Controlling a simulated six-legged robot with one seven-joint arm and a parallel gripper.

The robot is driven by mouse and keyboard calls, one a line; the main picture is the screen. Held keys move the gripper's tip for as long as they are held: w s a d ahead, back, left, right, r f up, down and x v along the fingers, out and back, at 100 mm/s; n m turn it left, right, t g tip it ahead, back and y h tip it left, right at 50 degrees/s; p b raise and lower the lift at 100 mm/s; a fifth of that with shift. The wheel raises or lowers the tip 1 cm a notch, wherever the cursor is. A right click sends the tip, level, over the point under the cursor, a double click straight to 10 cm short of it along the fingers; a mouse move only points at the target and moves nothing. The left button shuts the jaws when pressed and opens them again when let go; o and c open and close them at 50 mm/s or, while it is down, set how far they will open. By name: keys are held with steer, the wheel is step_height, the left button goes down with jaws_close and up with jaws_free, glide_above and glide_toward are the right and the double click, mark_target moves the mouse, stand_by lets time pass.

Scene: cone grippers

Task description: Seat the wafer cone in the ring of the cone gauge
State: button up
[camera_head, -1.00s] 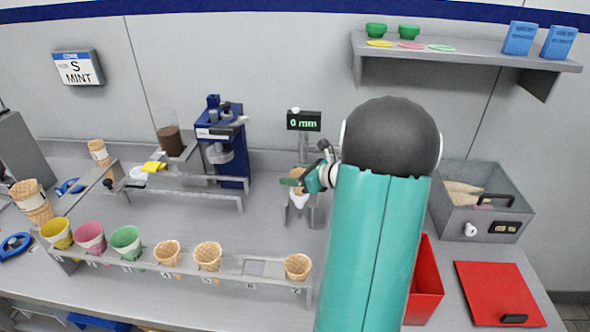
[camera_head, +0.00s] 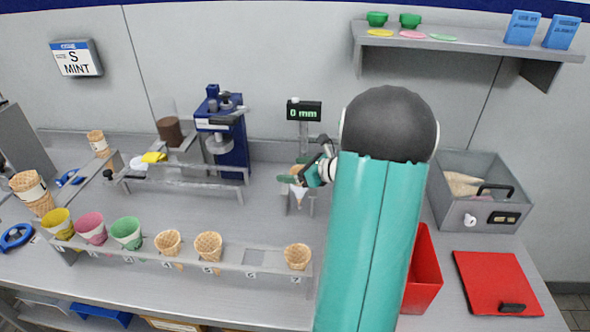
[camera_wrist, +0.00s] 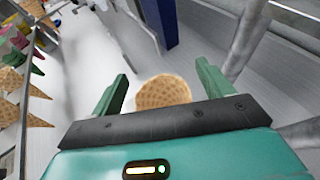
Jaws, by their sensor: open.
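The wafer cone (camera_head: 298,194), with a pale wrap on its lower part, points down at the cone gauge. Its round waffle top (camera_wrist: 163,92) shows in the wrist view. My gripper (camera_head: 297,177) is at the cone's upper part. In the wrist view my gripper (camera_wrist: 163,87) is open, with one green finger on each side of the cone and a visible gap to each. The gauge's display (camera_head: 304,111) reads 0 mm. The gauge's ring is hidden or too small to make out, so I cannot tell whether the cone rests in it.
A rack (camera_head: 150,256) along the front holds several cones and has an empty slot (camera_head: 262,257). A blue machine (camera_head: 222,135) stands left of the gauge. A red bin (camera_head: 424,272), a red board (camera_head: 497,283) and a grey box (camera_head: 480,190) are at the right.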

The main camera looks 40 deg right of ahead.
steer(key=v, duration=1.3)
steer(key=shift+s+r, duration=0.2)
steer(key=shift+s, duration=0.15)
steer(key=shift+d, duration=0.1)
